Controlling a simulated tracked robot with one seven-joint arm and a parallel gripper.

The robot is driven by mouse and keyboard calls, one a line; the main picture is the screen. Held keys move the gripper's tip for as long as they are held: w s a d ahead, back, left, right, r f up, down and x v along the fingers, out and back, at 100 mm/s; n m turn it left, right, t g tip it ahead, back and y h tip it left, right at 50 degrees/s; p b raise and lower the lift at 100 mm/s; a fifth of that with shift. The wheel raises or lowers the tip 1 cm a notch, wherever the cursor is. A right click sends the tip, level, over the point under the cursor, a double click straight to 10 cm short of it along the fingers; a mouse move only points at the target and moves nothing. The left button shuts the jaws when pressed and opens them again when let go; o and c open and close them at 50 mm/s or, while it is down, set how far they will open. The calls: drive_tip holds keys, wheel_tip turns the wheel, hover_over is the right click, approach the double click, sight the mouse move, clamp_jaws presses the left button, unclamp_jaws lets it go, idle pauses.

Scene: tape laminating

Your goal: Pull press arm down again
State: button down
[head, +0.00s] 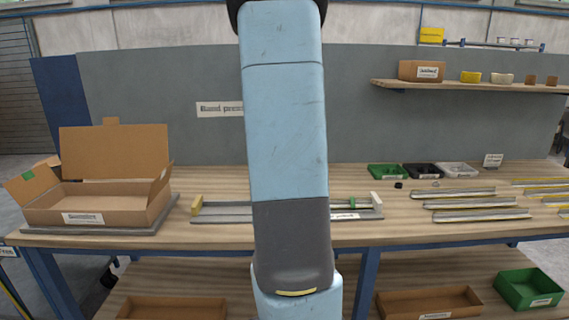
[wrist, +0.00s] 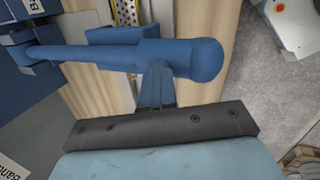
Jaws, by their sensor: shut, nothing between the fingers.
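The blue press arm (wrist: 110,55) runs across the upper part of the wrist view, from the blue press body at the left edge to a thick rounded grip end (wrist: 205,60). My gripper (wrist: 158,88) is shut and empty. Its narrow fingers meet the underside of the arm in the picture, near the grip end, and their tips are hidden there. I cannot tell whether they touch it. In the head view my own arm covers the middle of the bench, and neither the press arm nor my gripper can be made out.
The wooden bench (head: 400,230) carries an open cardboard box (head: 100,205) at left and a grey fixture (head: 225,213) partly behind my arm. Several metal strips (head: 470,203) lie at right, near green, black and white bins (head: 386,170). Grey floor (wrist: 250,110) shows right of the bench in the wrist view.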

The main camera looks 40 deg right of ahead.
drive_tip(key=s+a+r, duration=0.5)
drive_tip(key=a+r, duration=0.1)
drive_tip(key=r, duration=0.3)
drive_tip(key=shift+s+a+r, duration=0.15)
drive_tip(key=shift+s+a, duration=0.05)
drive_tip(key=shift+a, duration=0.15)
idle(0.6)
drive_tip(key=s+a+r+m+t+y, duration=0.1)
drive_tip(key=s+a+r+m, duration=0.1)
drive_tip(key=a, duration=0.6)
drive_tip(key=s+a+r+m+t+y, duration=0.1)
drive_tip(key=s+a+r+m, duration=0.2)
drive_tip(key=a, duration=0.6)
drive_tip(key=s+a+r+m+t+y, duration=0.1)
drive_tip(key=s+a+r+m, duration=0.2)
drive_tip(key=a, duration=0.6)
drive_tip(key=r+m, duration=0.1)
drive_tip(key=m, duration=0.1)
drive_tip(key=shift+m, duration=0.3)
drive_tip(key=c, duration=1.8)
unclamp_jaws()
drive_tip(key=shift+a+r, duration=0.1)
